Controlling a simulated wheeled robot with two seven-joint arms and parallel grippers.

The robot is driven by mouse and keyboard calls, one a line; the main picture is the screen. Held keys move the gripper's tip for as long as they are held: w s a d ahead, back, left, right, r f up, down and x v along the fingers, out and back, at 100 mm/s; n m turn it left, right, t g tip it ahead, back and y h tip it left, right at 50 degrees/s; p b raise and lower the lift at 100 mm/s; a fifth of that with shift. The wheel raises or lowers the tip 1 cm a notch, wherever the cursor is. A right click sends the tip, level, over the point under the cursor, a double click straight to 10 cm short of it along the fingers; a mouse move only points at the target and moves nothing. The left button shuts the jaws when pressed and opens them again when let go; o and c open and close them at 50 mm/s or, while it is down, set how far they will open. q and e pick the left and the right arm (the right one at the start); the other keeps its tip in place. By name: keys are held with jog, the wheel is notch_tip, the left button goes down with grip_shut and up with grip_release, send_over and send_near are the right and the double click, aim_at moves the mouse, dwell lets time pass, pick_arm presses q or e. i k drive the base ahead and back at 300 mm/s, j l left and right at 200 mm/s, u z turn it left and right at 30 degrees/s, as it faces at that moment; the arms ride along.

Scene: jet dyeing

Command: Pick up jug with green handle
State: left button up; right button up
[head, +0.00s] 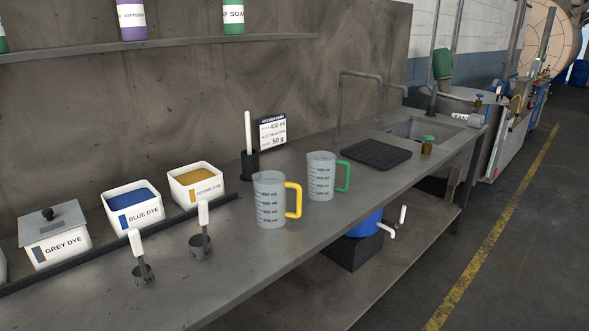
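The jug with the green handle (320,178) stands upright on the grey worktop, right of the middle of the head view. It is clear, with measuring marks, and its green handle (343,176) is on its right side. A similar jug with a yellow handle (270,200) stands just to its left and nearer, with its yellow handle towards the green-handled jug. Neither of my grippers shows in the head view.
Dye boxes (133,207) and two scoops (201,243) are on the worktop (225,290) at left. A card (272,132) stands behind the jugs. A black mat (369,154) and a sink (420,128) are to the right. A lower shelf holds a blue container (363,223).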

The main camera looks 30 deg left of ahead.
aim_at(321, 164)
jog(key=i+l+u, duration=0.8)
jog(key=i+l, duration=0.05)
